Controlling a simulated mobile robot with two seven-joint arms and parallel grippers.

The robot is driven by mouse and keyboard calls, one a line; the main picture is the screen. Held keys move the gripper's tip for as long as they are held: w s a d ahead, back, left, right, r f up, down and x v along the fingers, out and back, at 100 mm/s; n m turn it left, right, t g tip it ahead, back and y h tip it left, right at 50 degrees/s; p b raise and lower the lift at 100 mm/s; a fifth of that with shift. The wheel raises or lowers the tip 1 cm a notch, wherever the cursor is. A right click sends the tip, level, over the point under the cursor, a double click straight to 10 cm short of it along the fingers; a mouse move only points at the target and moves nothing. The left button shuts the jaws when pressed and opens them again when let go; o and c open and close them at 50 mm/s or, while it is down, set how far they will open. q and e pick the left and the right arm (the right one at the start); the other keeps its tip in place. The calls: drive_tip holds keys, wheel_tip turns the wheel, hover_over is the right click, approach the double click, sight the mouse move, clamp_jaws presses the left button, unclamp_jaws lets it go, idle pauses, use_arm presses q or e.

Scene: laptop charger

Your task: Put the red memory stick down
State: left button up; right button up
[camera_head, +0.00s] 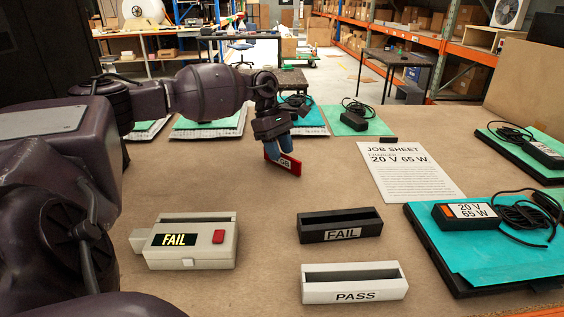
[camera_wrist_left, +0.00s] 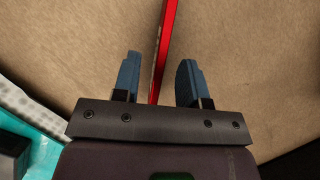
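The red memory stick (camera_head: 272,153), with a white label reading "GB", is at the fingertips of my left gripper (camera_head: 279,142), above or on the brown table. In the left wrist view the red stick (camera_wrist_left: 165,45) shows as a narrow edge between the two blue fingers of the gripper (camera_wrist_left: 160,80). The fingers are apart, with a gap on each side of the stick. I cannot tell whether its lower edge touches the table. My right gripper is not in view.
A grey tester (camera_head: 190,256) showing "FAIL" stands front left. A black FAIL tray (camera_head: 340,235) and a white PASS tray (camera_head: 354,292) stand front centre. A job sheet (camera_head: 409,174) lies right of the gripper. Chargers on teal mats (camera_head: 478,255) occupy the right and back.

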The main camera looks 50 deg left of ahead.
use_arm(q)
clamp_jaws()
drive_tip(key=shift+r, duration=0.15)
